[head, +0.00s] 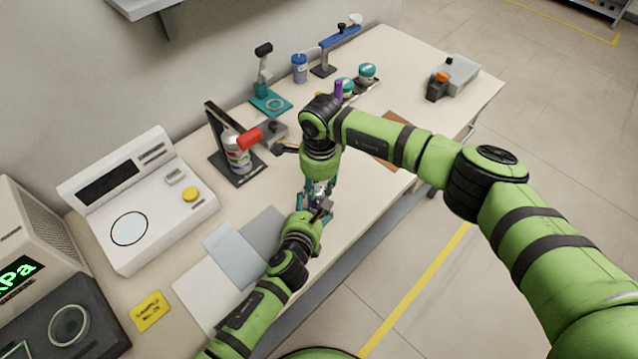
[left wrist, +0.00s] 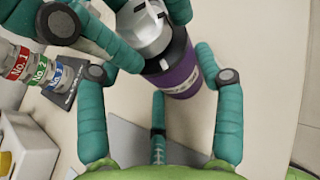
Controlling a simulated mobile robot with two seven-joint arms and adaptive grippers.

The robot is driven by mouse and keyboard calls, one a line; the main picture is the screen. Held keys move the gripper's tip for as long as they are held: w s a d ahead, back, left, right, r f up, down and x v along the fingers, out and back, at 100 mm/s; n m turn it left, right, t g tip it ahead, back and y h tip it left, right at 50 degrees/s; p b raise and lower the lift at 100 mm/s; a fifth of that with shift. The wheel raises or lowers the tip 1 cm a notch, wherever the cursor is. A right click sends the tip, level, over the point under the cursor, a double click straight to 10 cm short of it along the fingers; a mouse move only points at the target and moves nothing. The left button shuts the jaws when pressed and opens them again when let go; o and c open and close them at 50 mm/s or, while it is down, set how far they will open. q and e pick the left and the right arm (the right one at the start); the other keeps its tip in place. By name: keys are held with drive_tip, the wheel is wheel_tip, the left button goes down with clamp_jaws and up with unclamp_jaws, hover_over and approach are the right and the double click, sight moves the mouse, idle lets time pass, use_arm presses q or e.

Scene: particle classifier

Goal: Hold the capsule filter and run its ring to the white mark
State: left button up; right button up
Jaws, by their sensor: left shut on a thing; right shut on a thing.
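The capsule filter (left wrist: 178,78) has a purple body with a pale label and a silver upper part in the left wrist view. My left gripper (left wrist: 170,62) is shut around the purple body, with teal fingers on both sides. My right gripper (left wrist: 125,20) comes from above, its teal fingers around the silver part. In the head view, my left gripper (head: 318,212) is just below my right gripper (head: 318,188), near the table's front edge, and the fingers hide most of the filter.
A white console with a yellow button (head: 190,194) stands at left. A black stand (head: 222,160) holds a can near a red handle (head: 249,137). Pale sheets (head: 236,254) lie beside my left arm. Other fixtures stand farther back; the table's far right is partly clear.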

sight(321, 189)
drive_tip(key=shift+d+m, duration=0.15)
drive_tip(key=shift+m, duration=1.95)
drive_tip(key=o, duration=1.1)
drive_tip(key=shift+o, duration=0.2)
drive_tip(key=shift+r, duration=0.15)
drive_tip(key=shift+r, duration=0.3)
drive_tip(key=r, duration=0.7)
drive_tip(key=shift+s+d+r, duration=0.1)
drive_tip(key=shift+s, duration=0.1)
